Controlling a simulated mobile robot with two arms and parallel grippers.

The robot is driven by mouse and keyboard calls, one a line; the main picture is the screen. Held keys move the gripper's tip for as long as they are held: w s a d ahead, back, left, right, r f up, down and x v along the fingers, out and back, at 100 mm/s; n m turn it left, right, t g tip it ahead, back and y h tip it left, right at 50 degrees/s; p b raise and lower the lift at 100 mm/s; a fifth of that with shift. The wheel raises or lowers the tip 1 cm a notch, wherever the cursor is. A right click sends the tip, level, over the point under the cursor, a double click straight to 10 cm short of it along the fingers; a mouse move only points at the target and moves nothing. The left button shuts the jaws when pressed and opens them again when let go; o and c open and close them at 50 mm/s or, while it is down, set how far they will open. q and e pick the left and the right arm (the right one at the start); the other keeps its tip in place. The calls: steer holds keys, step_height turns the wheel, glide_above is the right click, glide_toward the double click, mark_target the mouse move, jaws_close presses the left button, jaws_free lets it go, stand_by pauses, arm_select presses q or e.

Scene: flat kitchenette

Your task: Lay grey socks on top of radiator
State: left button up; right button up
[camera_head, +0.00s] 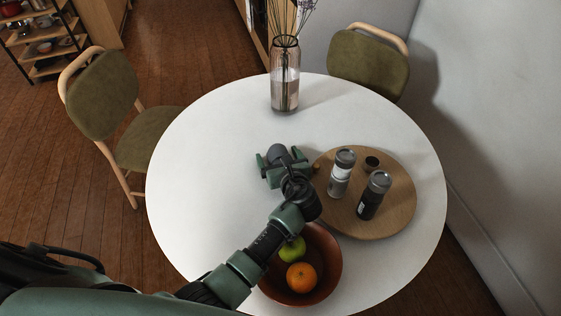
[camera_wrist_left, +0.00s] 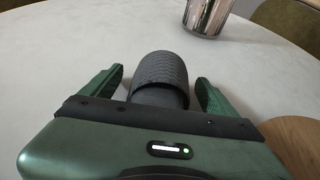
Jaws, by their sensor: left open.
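A dark grey, ribbed, rolled bundle, apparently the grey socks (camera_head: 276,151), lies on the white round table (camera_head: 215,150). My left gripper (camera_head: 279,158) reaches over the table with its fingers spread on either side of the bundle. In the left wrist view the socks (camera_wrist_left: 160,72) sit between the two green fingers of my gripper (camera_wrist_left: 160,82), with a visible gap on both sides. Their near end is partly hidden by the gripper body. My right gripper is not in view. No radiator shows in either view.
A brown bowl (camera_head: 328,262) with fruit stands below my forearm. A glass vase (camera_head: 285,80) stands at the back. Chairs (camera_head: 103,95) (camera_head: 368,65) flank the table; its left side is clear.

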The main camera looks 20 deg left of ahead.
arm_select(q)
steer(key=shift+c, duration=0.3)
steer(key=c, duration=1.5)
